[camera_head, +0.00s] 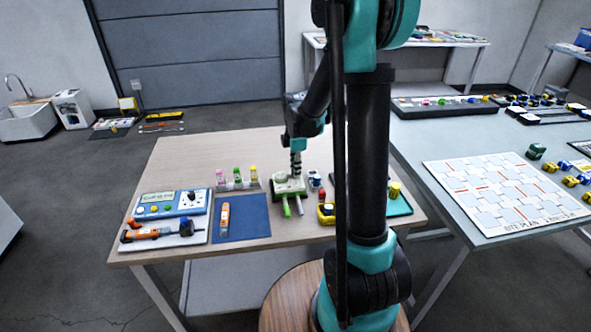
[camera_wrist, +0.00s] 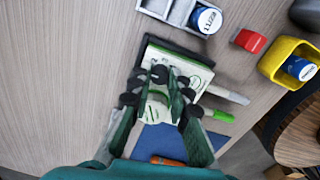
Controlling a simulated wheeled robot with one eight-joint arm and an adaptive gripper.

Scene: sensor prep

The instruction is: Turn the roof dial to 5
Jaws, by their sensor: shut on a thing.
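A small white and green box-shaped device (camera_head: 290,188) stands on the wooden table in the head view, right of the blue mat. In the wrist view the device (camera_wrist: 193,68) lies under my gripper, with dark edging and small print on its top. A pale round roof dial (camera_wrist: 155,108) shows between my fingers. My gripper (camera_wrist: 168,94) is shut on the dial from above, and its dark and green fingers cover part of it. In the head view my gripper (camera_head: 296,163) points straight down on the device. The dial's number is too small and too covered to read.
A blue and white panel (camera_head: 167,204) is farther left. Colored vials stand behind. A yellow container (camera_head: 326,215) and a red block (camera_wrist: 250,41) are close on the right. Pens lie beside the device.

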